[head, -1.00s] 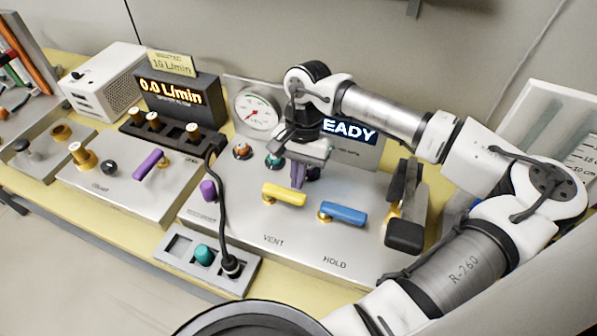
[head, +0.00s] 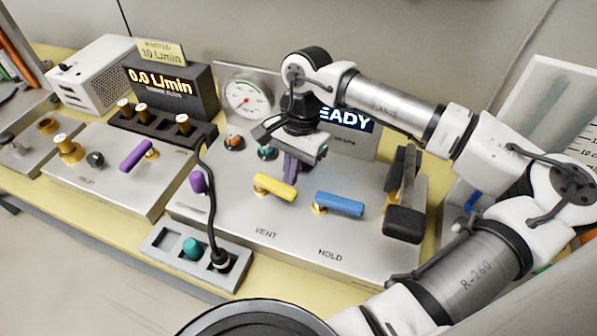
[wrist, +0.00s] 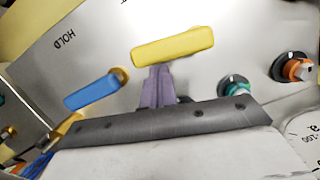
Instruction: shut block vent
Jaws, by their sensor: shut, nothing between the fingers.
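The vent valve's yellow lever handle (head: 275,187) stands on the grey panel above the printed word VENT. It also shows in the wrist view (wrist: 173,47), lying nearly level across the picture. My gripper (head: 291,168) is shut and empty, pointing down just behind the yellow handle. In the wrist view its purple fingers (wrist: 157,86) are together, with their tips at or very close to the handle's long side; I cannot tell whether they touch.
A blue lever (head: 338,204) marked HOLD is right of the yellow one. A black clamp-like part (head: 404,195) stands at the panel's right. Teal (head: 267,152) and orange (head: 234,142) knobs stand left of my gripper. A black cable (head: 205,200) runs to a small socket box (head: 165,262). A dial gauge (head: 247,98) stands behind.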

